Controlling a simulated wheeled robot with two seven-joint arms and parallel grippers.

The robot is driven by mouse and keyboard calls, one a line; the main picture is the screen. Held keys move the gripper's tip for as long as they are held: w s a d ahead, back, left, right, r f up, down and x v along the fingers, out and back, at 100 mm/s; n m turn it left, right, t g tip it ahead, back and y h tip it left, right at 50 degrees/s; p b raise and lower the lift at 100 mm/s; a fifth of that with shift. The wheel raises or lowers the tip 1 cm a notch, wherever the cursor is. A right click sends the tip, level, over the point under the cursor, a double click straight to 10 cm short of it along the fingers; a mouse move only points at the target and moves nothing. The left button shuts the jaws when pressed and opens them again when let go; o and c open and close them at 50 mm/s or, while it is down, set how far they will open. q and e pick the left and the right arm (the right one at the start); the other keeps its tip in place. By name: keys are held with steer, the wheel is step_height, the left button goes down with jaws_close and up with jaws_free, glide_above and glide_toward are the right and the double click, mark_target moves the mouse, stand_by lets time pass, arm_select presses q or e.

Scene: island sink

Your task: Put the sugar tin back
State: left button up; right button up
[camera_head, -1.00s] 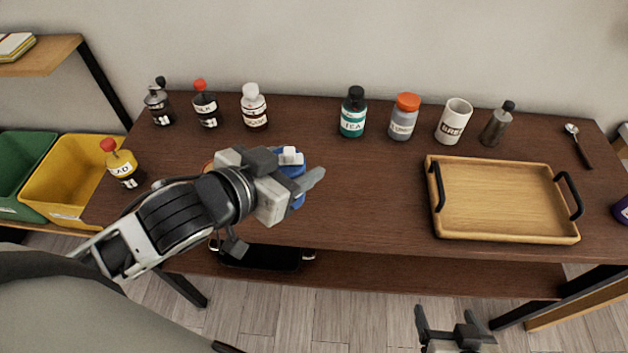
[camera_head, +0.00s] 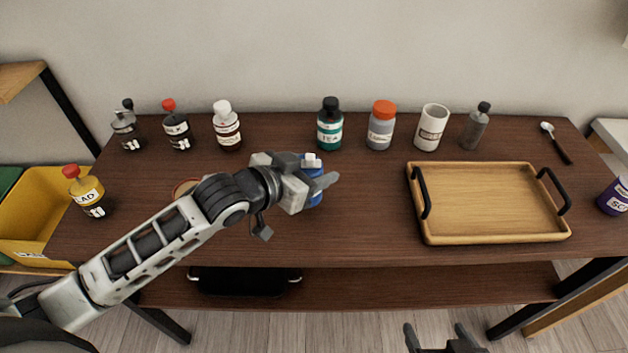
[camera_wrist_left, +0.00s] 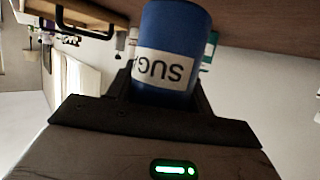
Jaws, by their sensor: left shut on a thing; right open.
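The sugar tin (camera_wrist_left: 175,45) is blue with a white label reading "SUG", upside down in the left wrist view. My left gripper (camera_head: 318,183) is shut on it. In the head view the blue tin (camera_head: 312,170) with its white top shows only partly behind the gripper, over the middle of the dark wooden table (camera_head: 370,225); I cannot tell if it touches the table. My right gripper (camera_head: 440,338) is open and empty below the table's front edge, cut off by the picture's bottom.
Along the back stand a green tea bottle (camera_head: 330,125), a white-capped bottle (camera_head: 226,127), an orange-lidded jar (camera_head: 381,126), a white mug (camera_head: 431,128) and a grey bottle (camera_head: 475,128). A wooden tray (camera_head: 490,205) lies right. A yellow-bodied bottle (camera_head: 88,193) stands left. A gap lies between white-capped and tea bottles.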

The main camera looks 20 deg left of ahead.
arm_select(q)
steer(key=shift+w+f, duration=0.25)
steer(key=shift+f, duration=1.65)
steer(key=shift+f, duration=0.1)
steer(key=o, duration=1)
steer(key=shift+o, duration=0.2)
steer(key=v, duration=1.2)
